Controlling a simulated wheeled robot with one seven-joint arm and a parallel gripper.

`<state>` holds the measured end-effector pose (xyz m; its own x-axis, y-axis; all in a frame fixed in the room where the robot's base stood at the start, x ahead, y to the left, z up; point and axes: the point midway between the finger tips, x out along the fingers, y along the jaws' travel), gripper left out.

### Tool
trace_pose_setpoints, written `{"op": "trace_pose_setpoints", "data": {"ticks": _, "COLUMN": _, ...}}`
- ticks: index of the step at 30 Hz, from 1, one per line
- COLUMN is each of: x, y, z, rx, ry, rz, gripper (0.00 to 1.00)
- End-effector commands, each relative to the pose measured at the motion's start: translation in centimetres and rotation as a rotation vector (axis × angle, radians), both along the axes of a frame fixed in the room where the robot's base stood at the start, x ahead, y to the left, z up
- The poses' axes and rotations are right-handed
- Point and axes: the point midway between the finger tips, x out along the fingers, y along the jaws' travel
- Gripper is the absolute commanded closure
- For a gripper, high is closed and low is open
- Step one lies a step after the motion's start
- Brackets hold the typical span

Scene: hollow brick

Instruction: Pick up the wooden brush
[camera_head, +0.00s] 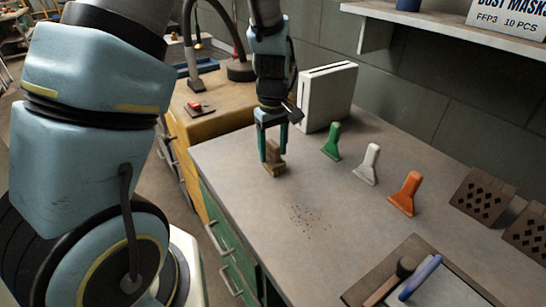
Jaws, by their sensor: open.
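The wooden brush (274,161) stands on the grey bench top near its left edge, with its wooden handle up and a wider block at the bottom. My gripper (273,156) points down from above, its two fingers on either side of the brush's upper part. The jaws are open. The fingers hide part of the handle, and I cannot tell whether either finger touches it.
A white box (328,95) stands just behind my gripper. Green (331,142), white (369,165) and orange (406,194) scrapers stand to the right. Dark crumbs (309,217) lie in front. A tray (455,285) and hollow bricks (483,195) are farther right.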

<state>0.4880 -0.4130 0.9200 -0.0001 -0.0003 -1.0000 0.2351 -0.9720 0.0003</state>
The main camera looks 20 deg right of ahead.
Motion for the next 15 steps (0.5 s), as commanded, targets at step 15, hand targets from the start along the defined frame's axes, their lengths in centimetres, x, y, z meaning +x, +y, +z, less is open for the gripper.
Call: {"op": "trace_pose_setpoints", "data": {"ticks": 15, "x": 0.02, "y": 0.01, "z": 0.01, "rx": 0.000, "ry": 0.000, "rz": 0.000, "gripper": 0.76}}
